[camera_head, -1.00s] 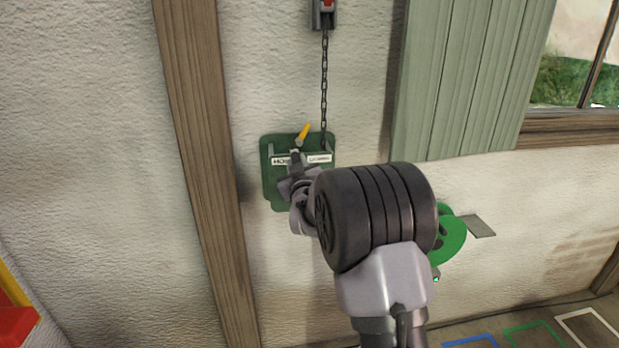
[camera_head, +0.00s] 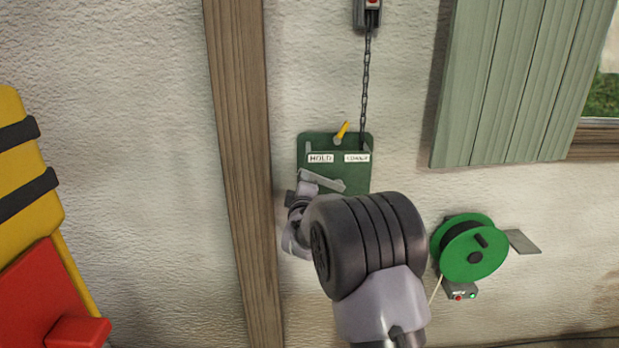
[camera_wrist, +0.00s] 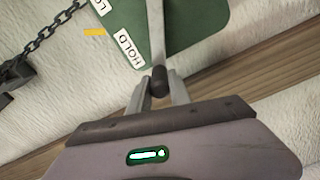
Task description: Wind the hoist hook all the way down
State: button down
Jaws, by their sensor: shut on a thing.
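A green board (camera_head: 345,178) on the wall carries the labels HOLD (camera_head: 320,158) and LOWER (camera_head: 356,158). A yellow lever (camera_head: 342,131) at its top leans slightly toward LOWER. A grey crank arm (camera_head: 322,181) lies across the board's lower part; its handle end points left. My gripper (camera_wrist: 160,88) is shut on the dark crank knob (camera_wrist: 160,80), at the board's lower left. A chain (camera_head: 366,85) runs from a dark block (camera_head: 367,14) with a red mark down to the board. I cannot make out the hook clearly.
A wooden post (camera_head: 238,170) stands just left of the board. A green reel (camera_head: 474,252) and a small box with buttons (camera_head: 460,291) are at the right. Green shutter boards (camera_head: 515,80) hang upper right. A yellow and red object (camera_head: 30,170) stands at the far left.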

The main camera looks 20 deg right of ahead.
jog(key=shift+w+a+f+n+b, duration=0.1)
jog(key=shift+a+f+n+b, duration=0.15)
jog(key=shift+f+n, duration=0.9)
jog(key=shift+w+a+f+n+b, duration=0.1)
jog(key=shift+a+f+n, duration=0.15)
jog(key=shift+f+n, duration=0.9)
jog(key=shift+f, duration=0.1)
jog(key=c, duration=1.2)
grip_release()
jog(key=shift+s, duration=0.1)
jog(key=p+v, duration=0.1)
jog(key=v, duration=1.6)
jog(key=shift+s+p, duration=0.2)
jog(key=shift+p, duration=0.1)
